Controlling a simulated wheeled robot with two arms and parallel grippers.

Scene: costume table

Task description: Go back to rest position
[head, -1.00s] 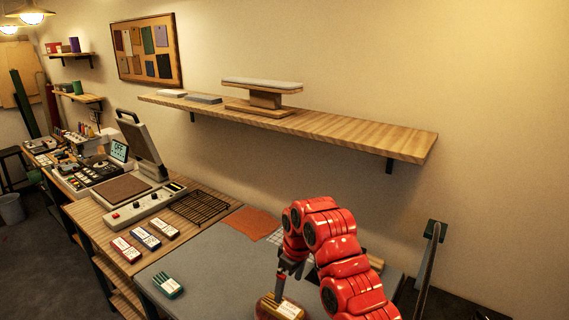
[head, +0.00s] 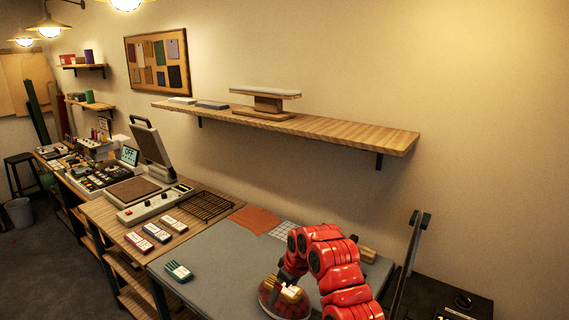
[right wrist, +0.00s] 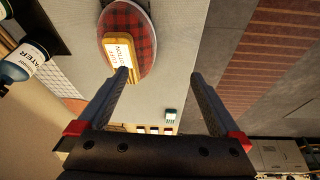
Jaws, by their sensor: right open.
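My right arm comes in at the bottom right of the head view, bent over the grey table top (head: 225,254). My right gripper (right wrist: 165,85) shows in the right wrist view with its two fingers wide apart and nothing between them. Ahead of the left finger is a red plaid oval pad (right wrist: 145,52) with a yellow labelled block (right wrist: 121,50) on it. In the head view the pad (head: 270,299) and the block (head: 291,292) are close below the right gripper, partly hidden by it. My left gripper is in neither view.
A heat press (head: 150,190) with raised lid, a black rack (head: 208,205) and several labelled boxes (head: 156,232) stand left. A green box (head: 178,271) lies on the grey top. A wooden shelf (head: 330,131) juts from the wall above. Bottles (right wrist: 28,60) show in the wrist view.

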